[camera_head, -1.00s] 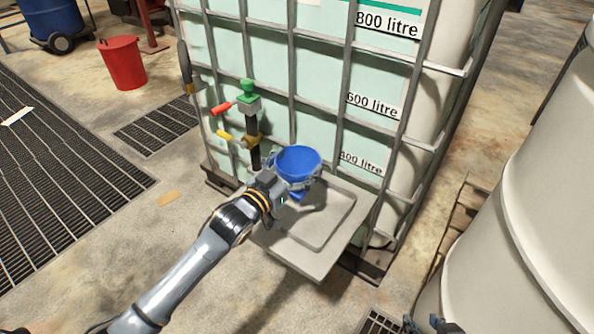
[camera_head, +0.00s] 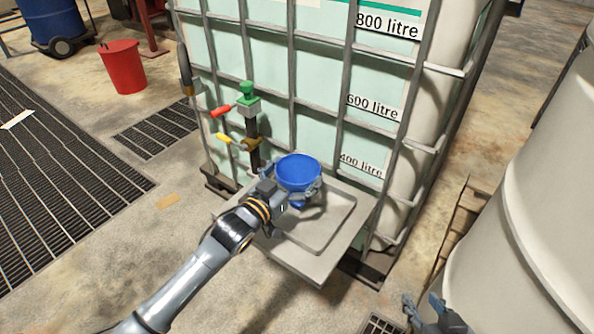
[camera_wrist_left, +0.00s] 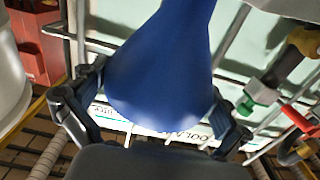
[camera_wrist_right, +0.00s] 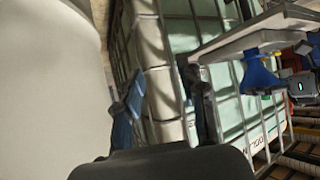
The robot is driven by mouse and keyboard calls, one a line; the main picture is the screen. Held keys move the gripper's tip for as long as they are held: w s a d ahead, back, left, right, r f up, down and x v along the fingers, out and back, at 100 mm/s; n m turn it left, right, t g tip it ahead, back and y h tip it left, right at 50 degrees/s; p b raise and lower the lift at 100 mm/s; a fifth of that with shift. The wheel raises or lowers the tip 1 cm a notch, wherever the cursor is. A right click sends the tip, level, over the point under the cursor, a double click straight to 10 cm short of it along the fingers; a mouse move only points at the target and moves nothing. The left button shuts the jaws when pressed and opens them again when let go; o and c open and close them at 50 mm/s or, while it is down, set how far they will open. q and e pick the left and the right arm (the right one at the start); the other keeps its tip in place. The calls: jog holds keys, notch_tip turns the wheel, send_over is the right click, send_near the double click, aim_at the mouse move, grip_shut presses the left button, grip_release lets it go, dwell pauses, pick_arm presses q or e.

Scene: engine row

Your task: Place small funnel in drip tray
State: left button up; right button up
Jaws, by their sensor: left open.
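The small blue funnel (camera_head: 298,172) stands mouth up over the grey drip tray (camera_head: 333,242), and its narrow spout points down at the tray. In the right wrist view, which is upside down, the funnel (camera_wrist_right: 259,76) has its spout at the tray (camera_wrist_right: 262,32); contact is hard to tell. My left gripper (camera_head: 296,190) is open around the funnel. In the left wrist view its fingers stand on both sides of the funnel (camera_wrist_left: 165,70). My right gripper (camera_head: 432,316) is open and empty beside the white drum, well away from the tray.
The caged liquid tank (camera_head: 320,100) rises behind the tray, with a valve with red and yellow handles (camera_head: 247,120) at its left. A large white drum (camera_head: 530,220) blocks the right. A red bucket (camera_head: 122,66) stands back left. Floor in front is clear.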

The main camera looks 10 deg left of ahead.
pick_arm(q)
jog(key=shift+r, duration=0.2)
jog(key=p+v, duration=0.2)
jog(key=v, duration=1)
jog(key=s+f+g+y, duration=0.2)
jog(key=s+f+g, duration=0.2)
jog(key=s, duration=0.3)
jog(key=s+a+f+n+g+y, duration=0.1)
jog(key=s+f+g, duration=0.3)
jog(key=s, duration=0.4)
jog(key=s+a+f+n+g+y, duration=0.1)
jog(key=s+f+g+y, duration=0.2)
jog(key=s, duration=0.4)
jog(key=shift+s+a+f+g, duration=0.25)
jog(key=shift+f+g, duration=0.35)
jog(key=shift+f, duration=0.4)
pick_arm(e)
jog(key=s+d+f+g, duration=0.1)
jog(key=s+f+g, duration=0.1)
jog(key=s, duration=0.3)
jog(key=s+d+f+g+h, duration=0.1)
jog(key=s+d+f+g, duration=0.1)
jog(key=s+f+g, duration=0.1)
jog(key=shift+s+d+f+g+h, duration=0.3)
jog(key=shift+s+g, duration=0.4)
jog(key=shift+s, duration=0.5)
